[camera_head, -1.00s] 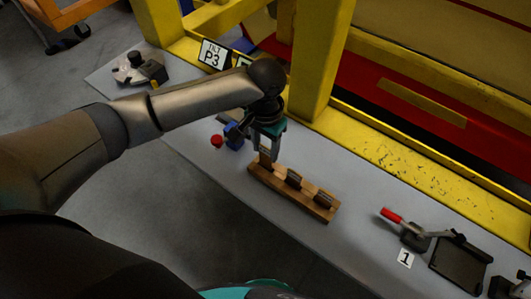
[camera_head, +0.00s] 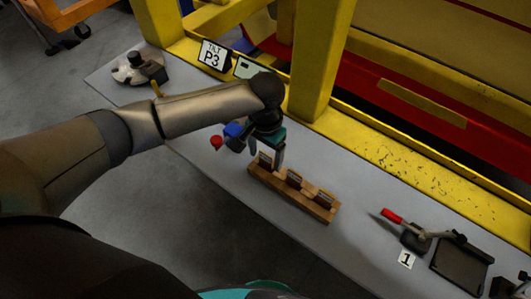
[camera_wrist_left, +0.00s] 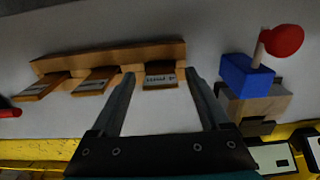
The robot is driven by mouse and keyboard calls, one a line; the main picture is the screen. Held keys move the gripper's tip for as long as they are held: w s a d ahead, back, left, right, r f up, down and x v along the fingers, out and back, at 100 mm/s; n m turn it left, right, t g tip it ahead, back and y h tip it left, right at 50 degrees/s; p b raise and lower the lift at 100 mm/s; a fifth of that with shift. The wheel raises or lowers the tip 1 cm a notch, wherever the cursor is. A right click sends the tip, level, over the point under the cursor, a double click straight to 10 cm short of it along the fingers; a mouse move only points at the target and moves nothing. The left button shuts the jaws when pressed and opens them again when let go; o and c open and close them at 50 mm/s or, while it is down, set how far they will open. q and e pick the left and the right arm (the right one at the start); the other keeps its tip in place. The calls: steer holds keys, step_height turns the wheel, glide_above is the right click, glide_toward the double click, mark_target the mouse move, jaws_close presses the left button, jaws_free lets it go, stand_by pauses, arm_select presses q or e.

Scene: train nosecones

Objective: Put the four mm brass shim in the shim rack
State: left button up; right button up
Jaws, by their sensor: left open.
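The shim rack (camera_head: 280,192) is a wooden block with three slots on the grey bench. A shim with a grey marked face (camera_wrist_left: 161,79) sits in the rack's end slot; its small, upside-down marking looks like a 4. In the head view this shim (camera_head: 265,160) is at the rack's upper-left end, partly hidden by the gripper. My left gripper (camera_head: 266,151) is open just above that end. In the left wrist view its fingers (camera_wrist_left: 160,84) stand apart on either side of the shim, with gaps. My right gripper is not in view.
Two other shims (camera_head: 294,178) (camera_head: 325,198) fill the other slots. A blue block with a red knob (camera_wrist_left: 248,75) stands close beside the rack. A red-handled clamp (camera_head: 412,236) and dark plate (camera_head: 460,264) lie right. A yellow frame (camera_head: 320,60) rises behind the bench.

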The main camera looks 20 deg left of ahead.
arm_select(q)
step_height(320, 180, up, 12)
steer(key=p, duration=0.1)
steer(key=shift+r, duration=0.15)
stand_by(0.3)
